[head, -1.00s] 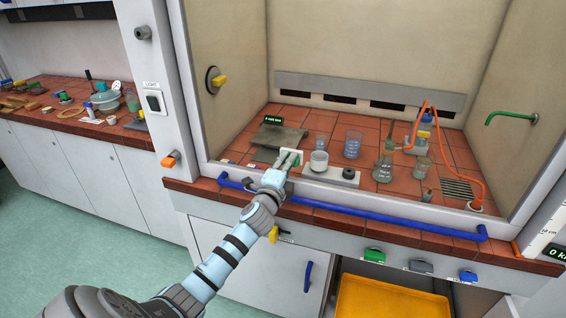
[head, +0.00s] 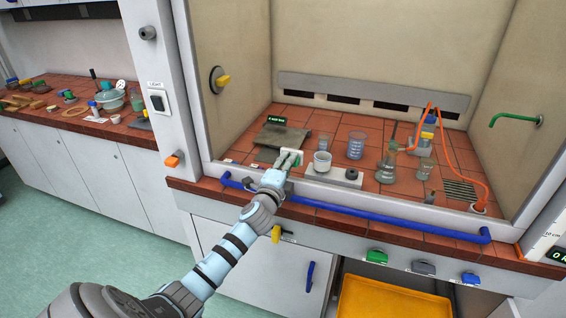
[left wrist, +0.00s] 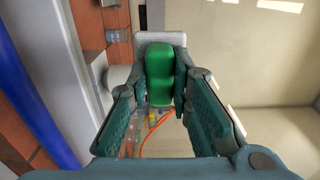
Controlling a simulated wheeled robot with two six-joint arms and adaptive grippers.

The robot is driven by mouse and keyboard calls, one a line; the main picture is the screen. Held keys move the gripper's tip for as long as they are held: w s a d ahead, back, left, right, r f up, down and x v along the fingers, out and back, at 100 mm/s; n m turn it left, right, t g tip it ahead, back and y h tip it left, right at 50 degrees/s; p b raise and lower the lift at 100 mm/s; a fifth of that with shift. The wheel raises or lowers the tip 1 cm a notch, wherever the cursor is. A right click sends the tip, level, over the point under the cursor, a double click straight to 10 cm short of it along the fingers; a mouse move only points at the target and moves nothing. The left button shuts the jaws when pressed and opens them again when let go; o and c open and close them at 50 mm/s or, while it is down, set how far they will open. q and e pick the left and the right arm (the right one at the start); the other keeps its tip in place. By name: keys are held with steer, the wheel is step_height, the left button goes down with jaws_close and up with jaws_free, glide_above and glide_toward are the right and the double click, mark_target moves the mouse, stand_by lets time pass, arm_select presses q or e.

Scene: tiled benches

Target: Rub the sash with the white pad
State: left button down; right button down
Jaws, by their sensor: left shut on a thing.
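My left gripper (head: 288,161) is shut on the green grip of the white pad (head: 296,155), at the front of the fume cupboard. In the left wrist view, the green grip (left wrist: 160,72) sits between the fingers, with the white pad (left wrist: 160,38) beyond it. The sash's blue handle bar (head: 355,213) runs along the front, below and beside the gripper. The sash pane is clear and hard to make out, so I cannot tell whether the pad touches it. My right gripper is not in view.
In the cupboard are a white pot (head: 322,164), a beaker (head: 355,146), a flask (head: 387,171) and an orange hose (head: 466,160). A grey plate (head: 284,136) lies behind the pad. A yellow tray (head: 392,300) is below. A cluttered bench (head: 75,122) stands left.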

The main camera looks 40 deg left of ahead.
arm_select(q)
steer(key=shift+w+d, duration=0.2)
steer(key=shift+d, duration=0.25)
steer(key=shift+s, duration=0.15)
steer(key=p+v, duration=0.1)
steer(key=v, duration=0.3)
steer(key=shift+s+d, duration=0.15)
steer(key=shift+s, duration=0.2)
steer(key=v, duration=0.3)
steer(key=shift+p, duration=0.35)
